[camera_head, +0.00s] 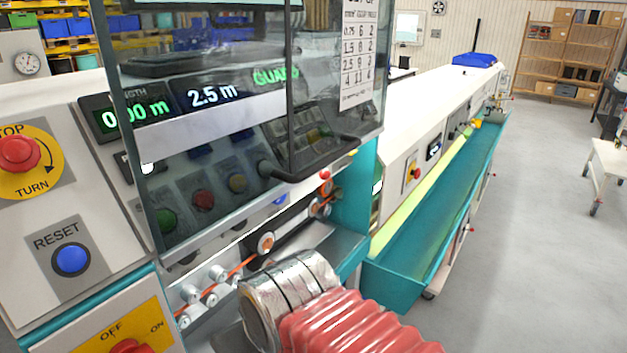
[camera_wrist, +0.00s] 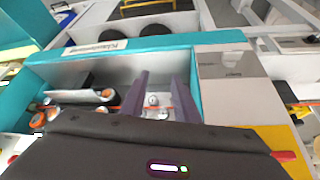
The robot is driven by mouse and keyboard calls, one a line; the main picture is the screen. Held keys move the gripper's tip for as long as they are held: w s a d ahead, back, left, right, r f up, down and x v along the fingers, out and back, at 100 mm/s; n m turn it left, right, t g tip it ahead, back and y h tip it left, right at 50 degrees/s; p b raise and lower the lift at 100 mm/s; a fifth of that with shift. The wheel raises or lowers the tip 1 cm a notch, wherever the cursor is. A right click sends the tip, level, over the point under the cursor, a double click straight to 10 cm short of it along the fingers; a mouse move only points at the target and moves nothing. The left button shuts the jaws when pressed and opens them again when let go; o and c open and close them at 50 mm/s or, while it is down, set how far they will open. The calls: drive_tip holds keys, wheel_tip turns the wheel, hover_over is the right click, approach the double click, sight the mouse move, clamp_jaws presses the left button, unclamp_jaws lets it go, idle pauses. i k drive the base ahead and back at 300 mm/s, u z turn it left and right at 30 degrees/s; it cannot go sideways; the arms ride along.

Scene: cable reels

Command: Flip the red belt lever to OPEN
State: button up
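A small red ball knob (camera_head: 325,175) shows in the head view, at the right end of the rollers under the clear guard; it may be the belt lever, but no OPEN label is readable there. An orange cable (camera_head: 237,269) runs over the rollers below it. My gripper (camera_wrist: 161,100) shows in the wrist view with its two dark purple fingers apart and nothing between them. They point into the teal-framed bay, over small white rollers (camera_wrist: 153,101) and the orange cable. In the head view my silver and red-sleeved arm reaches in front of this bay; the gripper itself is hidden.
The clear guard (camera_head: 215,140) overhangs the rollers, its black handle (camera_head: 325,160) low at the front. Left are a red stop button (camera_head: 19,154), a blue RESET button (camera_head: 71,259) and a yellow OFF/ON switch plate (camera_head: 110,330).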

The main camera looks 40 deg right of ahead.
sight(324, 174)
drive_tip(key=u, duration=0.9)
drive_tip(key=k, duration=0.5)
drive_tip(key=u, duration=0.05)
